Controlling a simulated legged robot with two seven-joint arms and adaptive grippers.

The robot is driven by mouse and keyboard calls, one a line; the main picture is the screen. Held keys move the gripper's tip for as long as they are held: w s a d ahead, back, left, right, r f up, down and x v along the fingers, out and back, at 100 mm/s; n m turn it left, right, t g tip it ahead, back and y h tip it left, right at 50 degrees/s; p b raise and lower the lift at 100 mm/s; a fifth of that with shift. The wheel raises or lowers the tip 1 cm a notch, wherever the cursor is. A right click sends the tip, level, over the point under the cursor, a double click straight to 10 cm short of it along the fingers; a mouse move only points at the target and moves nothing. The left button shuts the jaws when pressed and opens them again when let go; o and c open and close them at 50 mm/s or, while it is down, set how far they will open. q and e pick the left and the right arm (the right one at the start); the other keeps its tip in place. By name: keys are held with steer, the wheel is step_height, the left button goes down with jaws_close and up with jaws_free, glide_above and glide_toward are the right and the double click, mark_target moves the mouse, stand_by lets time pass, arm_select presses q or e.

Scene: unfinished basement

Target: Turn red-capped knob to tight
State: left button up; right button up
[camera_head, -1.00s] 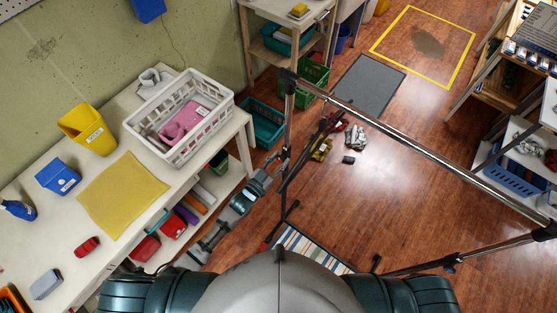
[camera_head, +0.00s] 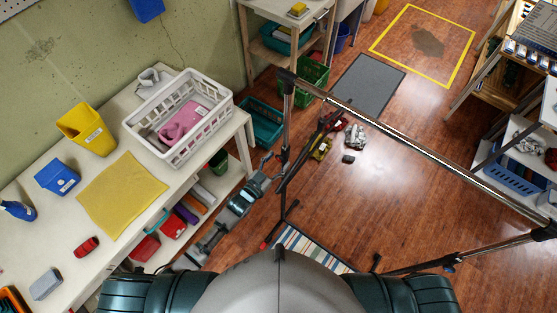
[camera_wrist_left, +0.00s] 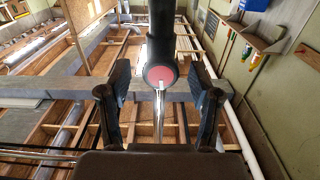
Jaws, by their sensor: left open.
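The red-capped knob (camera_wrist_left: 161,75) shows in the left wrist view as a black round knob with a red disc on its end. A small white mark sits on the disc's upper edge. A thin metal rod shows below it. My left gripper (camera_wrist_left: 158,98) is open, with one dark finger on each side of the knob and a visible gap to it on both sides. In the head view my left gripper (camera_head: 267,163) is low beside the upright post of the metal rack (camera_head: 400,138). The knob cannot be made out there. My right gripper is not in view.
A white worktable (camera_head: 50,235) on the left carries a white basket (camera_head: 205,128), a yellow bin (camera_head: 88,130) and a yellow cloth (camera_head: 120,195). The rack's long top rail crosses to the right. Wooden floor (camera_head: 420,200) lies open beneath it.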

arm_select(q)
steer(key=v, duration=1.1)
steer(key=shift+f, duration=0.1)
